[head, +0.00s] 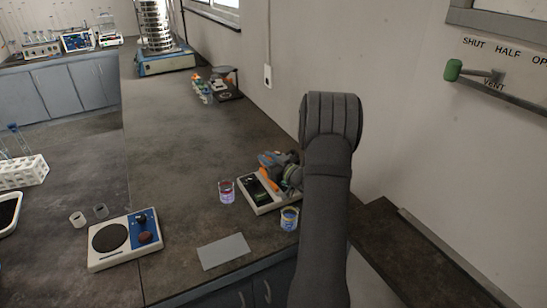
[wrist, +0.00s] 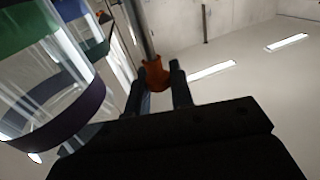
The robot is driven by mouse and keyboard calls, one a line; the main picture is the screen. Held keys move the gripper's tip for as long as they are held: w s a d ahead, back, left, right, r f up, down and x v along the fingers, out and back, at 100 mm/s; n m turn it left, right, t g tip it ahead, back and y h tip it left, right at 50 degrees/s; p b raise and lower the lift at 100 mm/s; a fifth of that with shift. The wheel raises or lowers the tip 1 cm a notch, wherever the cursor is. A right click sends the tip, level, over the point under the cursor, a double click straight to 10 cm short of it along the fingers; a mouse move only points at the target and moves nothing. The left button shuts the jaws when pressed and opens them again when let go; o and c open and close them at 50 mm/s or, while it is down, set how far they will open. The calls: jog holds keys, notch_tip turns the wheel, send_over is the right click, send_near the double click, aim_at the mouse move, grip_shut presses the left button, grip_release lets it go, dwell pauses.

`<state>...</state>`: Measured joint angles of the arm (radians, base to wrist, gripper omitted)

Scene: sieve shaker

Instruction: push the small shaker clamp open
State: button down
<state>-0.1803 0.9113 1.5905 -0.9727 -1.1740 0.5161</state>
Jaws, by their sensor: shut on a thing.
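The small shaker (head: 256,202) stands on the bench in the head view, a pale base with a dark top, partly hidden by my arm. My gripper (wrist: 160,82) shows in the wrist view, with its two dark fingers on either side of an orange clamp piece (wrist: 155,74) at a grey rod. The fingers are shut on this piece. Clear sieve rings with green, blue and purple bands (wrist: 62,118) stand close to the left of the fingers. In the head view the clamp and fingertips are crowded together and hard to tell apart.
A red-banded jar (head: 227,191) stands left of the shaker and a blue-and-yellow jar (head: 289,218) in front. A hotplate (head: 125,239) and a grey mat (head: 224,251) lie nearer. A wall lever (head: 453,70) is at right. The bench middle is clear.

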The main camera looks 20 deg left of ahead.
jog(key=c, duration=1.3)
grip_release()
jog(key=shift+o, duration=0.2)
notch_tip(320, 180, up, 4)
jog(key=s+d+r, duration=0.1)
jog(key=d+r, duration=0.6)
jog(key=d, duration=0.4)
jog(key=shift+s+d, duration=0.25)
jog(key=shift+s, duration=0.1)
jog(key=shift+a, duration=0.15)
